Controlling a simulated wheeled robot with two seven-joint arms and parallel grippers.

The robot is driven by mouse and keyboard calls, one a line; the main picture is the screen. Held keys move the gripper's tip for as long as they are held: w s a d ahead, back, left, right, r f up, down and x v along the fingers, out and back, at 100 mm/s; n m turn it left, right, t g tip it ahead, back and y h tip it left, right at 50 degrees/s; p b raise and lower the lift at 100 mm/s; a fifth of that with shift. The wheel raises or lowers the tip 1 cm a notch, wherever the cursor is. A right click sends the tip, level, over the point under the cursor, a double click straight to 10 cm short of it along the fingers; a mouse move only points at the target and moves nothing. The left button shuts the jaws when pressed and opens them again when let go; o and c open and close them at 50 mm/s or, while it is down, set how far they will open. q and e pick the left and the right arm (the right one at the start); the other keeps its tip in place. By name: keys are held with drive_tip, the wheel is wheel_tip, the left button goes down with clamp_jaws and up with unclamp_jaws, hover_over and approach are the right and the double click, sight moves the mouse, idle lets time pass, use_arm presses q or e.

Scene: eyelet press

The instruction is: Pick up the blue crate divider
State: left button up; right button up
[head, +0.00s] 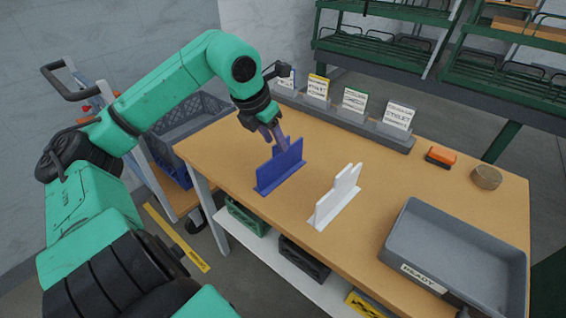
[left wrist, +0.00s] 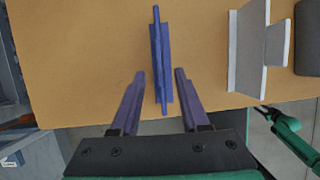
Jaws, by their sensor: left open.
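The blue crate divider (head: 279,168) stands upright on its flat base on the wooden table, near the table's left part. In the left wrist view the divider (left wrist: 160,60) appears from above as a narrow blue strip between and just beyond the fingertips. My left gripper (head: 272,136) is at the divider's top edge in the head view. Its two purple fingers (left wrist: 160,74) are spread apart, one on each side of the divider's line, with gaps to both. They hold nothing. My right gripper is not seen in the head view.
A white divider (head: 338,197) stands to the right of the blue one. A grey tray (head: 408,228) labelled READY sits at the table's front right. A grey rack with cards (head: 370,128) lines the back. An orange-black item (head: 440,156) and a round tan object (head: 487,177) lie at right.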

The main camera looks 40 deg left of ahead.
sight(279, 153)
use_arm(q)
drive_tip(key=x, duration=0.3)
drive_tip(key=shift+w+f+p, duration=0.25)
drive_tip(key=shift+f+p, duration=0.1)
drive_tip(key=shift+p, duration=0.2)
drive_tip(key=shift+p+x, duration=0.65)
drive_tip(key=shift+x, duration=0.3)
drive_tip(key=x, duration=0.2)
drive_tip(key=shift+f+b, duration=0.25)
drive_tip(key=shift+b, duration=0.15)
drive_tip(key=shift+w+f, duration=0.2)
drive_tip(key=shift+w, duration=0.05)
drive_tip(key=shift+d+r, duration=0.1)
clamp_jaws()
